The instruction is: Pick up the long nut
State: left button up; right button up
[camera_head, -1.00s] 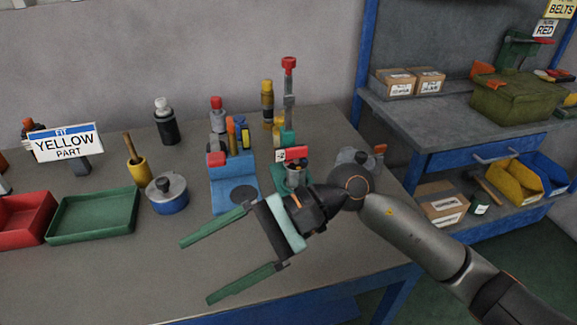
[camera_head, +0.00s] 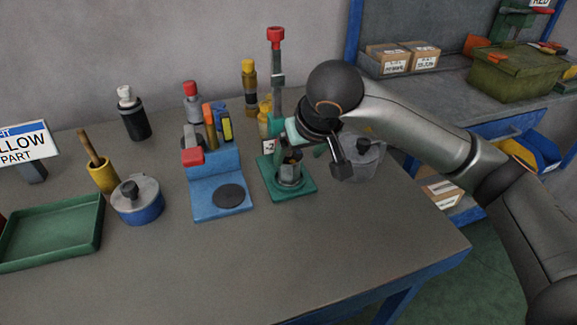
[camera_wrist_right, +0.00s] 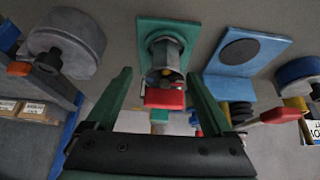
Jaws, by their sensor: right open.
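A grey metal, nut-like piece (camera_head: 290,175) stands on a green base (camera_head: 303,191); I take it for the long nut, though its shape is partly hidden. In the right wrist view the grey piece (camera_wrist_right: 165,52) sits on the green base (camera_wrist_right: 148,28), with a dark and yellowish middle. My right gripper (camera_wrist_right: 160,78) is open there, its two green fingers apart, with the grey piece and a red block (camera_wrist_right: 165,99) between them in the picture. I cannot tell contact. In the head view my right wrist hides part of the stand. My left gripper is not in view.
A blue stand (camera_head: 217,207) with a dark disc is just left of the green base. A grey round pot (camera_head: 362,163) is close on the right. A blue pot (camera_head: 136,213) and green tray (camera_head: 50,237) stand further left. The table front is clear.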

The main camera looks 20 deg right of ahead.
aim_at(291, 158)
jog(key=shift+w+a+x, duration=0.1)
jog(key=shift+a+x, duration=0.05)
jog(key=shift+x, duration=0.9)
jog(key=shift+w+a+x, duration=0.1)
jog(key=shift+a+x, duration=0.05)
jog(key=shift+x, duration=0.9)
jog(key=shift+w+a+x, duration=0.1)
jog(key=shift+a+x, duration=0.05)
jog(key=shift+x, duration=0.85)
jog(key=shift+r, duration=0.15)
jog(key=shift+c, duration=0.3)
grip_shut()
